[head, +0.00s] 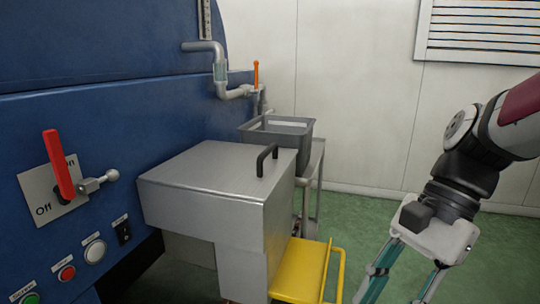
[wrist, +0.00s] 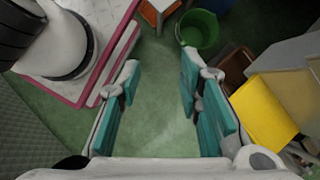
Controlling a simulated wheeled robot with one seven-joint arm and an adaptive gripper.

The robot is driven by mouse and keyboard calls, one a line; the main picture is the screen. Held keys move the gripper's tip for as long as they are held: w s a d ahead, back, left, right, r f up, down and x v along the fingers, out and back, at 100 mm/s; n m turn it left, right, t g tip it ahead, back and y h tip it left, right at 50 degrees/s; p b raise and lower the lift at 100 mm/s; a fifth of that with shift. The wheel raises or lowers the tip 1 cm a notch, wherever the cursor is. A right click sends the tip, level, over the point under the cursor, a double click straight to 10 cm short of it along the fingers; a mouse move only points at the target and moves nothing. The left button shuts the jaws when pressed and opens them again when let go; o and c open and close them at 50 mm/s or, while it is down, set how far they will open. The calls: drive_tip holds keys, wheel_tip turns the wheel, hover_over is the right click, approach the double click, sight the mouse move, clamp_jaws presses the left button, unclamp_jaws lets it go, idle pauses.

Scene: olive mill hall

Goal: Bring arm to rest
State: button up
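My gripper (wrist: 156,95) shows in the wrist view with its two teal-padded fingers spread apart and nothing between them. In the head view my gripper (head: 402,284) hangs at the lower right, pointing down, its fingertips cut off by the bottom edge. My arm comes in from the right edge, bent above the gripper. Green floor lies below the gripper, and it touches nothing that I can see.
A steel box (head: 205,185) with a black handle stands left of my arm, a yellow step (head: 300,270) beside it. A grey crate (head: 303,138) sits behind. A blue machine (head: 105,120) with a red lever (head: 58,165) fills the left. A green bucket (wrist: 199,29) stands on the floor.

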drive_tip(key=s+d+f+n+t+h, duration=0.1)
drive_tip(key=s+d+n+t+h, duration=0.15)
drive_tip(key=s+n, duration=0.4)
drive_tip(key=s+d+n+t+h, duration=0.1)
drive_tip(key=s+n+h, duration=0.2)
drive_tip(key=s+n, duration=0.35)
wheel_tip(320, 180, up, 29)
drive_tip(key=m+t+p, duration=0.1)
drive_tip(key=t+p, duration=0.2)
drive_tip(key=p, duration=2.4)
drive_tip(key=shift+s+d, duration=0.25)
drive_tip(key=shift+s, duration=0.05)
